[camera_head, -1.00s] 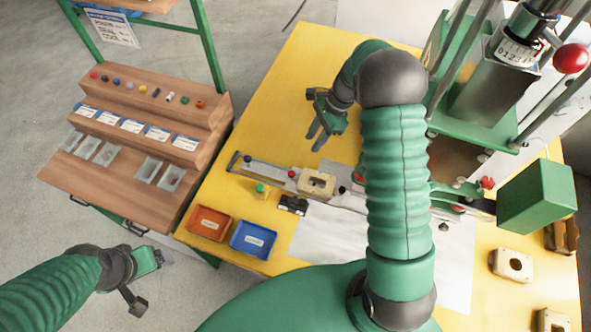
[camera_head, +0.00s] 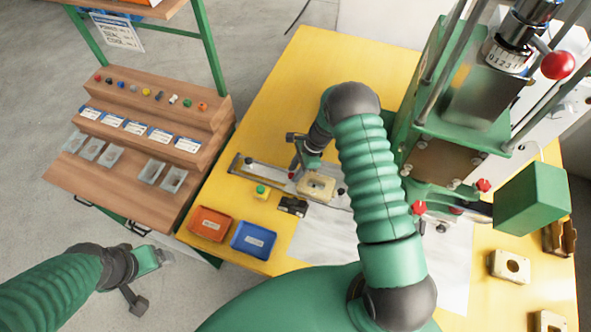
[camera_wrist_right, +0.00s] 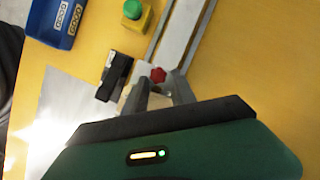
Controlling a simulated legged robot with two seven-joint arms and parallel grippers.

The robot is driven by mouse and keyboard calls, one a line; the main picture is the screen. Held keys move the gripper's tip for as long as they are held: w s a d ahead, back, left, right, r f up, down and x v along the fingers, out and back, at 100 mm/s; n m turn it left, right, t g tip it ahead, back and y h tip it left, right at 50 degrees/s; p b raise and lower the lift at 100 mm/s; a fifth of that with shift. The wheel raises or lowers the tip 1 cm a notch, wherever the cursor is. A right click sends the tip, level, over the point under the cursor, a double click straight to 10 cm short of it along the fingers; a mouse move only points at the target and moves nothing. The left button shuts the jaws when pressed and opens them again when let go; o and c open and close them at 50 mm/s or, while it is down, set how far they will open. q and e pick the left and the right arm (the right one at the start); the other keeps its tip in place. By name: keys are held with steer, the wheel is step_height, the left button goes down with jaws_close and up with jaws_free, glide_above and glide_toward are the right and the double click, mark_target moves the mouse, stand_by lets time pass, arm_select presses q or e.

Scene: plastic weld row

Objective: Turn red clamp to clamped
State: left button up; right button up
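A small red clamp knob (camera_head: 291,176) sits at the left end of the beige part (camera_head: 318,187) on the grey rail fixture (camera_head: 262,172). The red knob also shows in the right wrist view (camera_wrist_right: 158,74), just beyond and between the fingertips. My right gripper (camera_head: 296,165) is low over the rail at the knob; its two fingers (camera_wrist_right: 160,84) stand apart, and I cannot tell whether they touch it. The beige part is mostly hidden by the gripper in the wrist view. My left gripper (camera_head: 164,257) hangs off the table at the lower left; its finger gap is unclear.
A yellow box with a green button (camera_head: 261,192) and a black block (camera_head: 293,206) stand close by. Orange (camera_head: 209,224) and blue (camera_head: 253,240) bins lie at the front edge. A green press (camera_head: 470,120) with red knobs stands right. The table's back left is clear.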

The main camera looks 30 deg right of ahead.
steer(key=shift+a, duration=0.3)
steer(key=shift+w+a+r, duration=0.1)
steer(key=shift+a, duration=0.05)
steer(key=shift+c, duration=0.7)
steer(key=c, duration=0.5)
arm_select(q)
steer(key=shift+a, duration=0.4)
arm_select(e)
jaws_close()
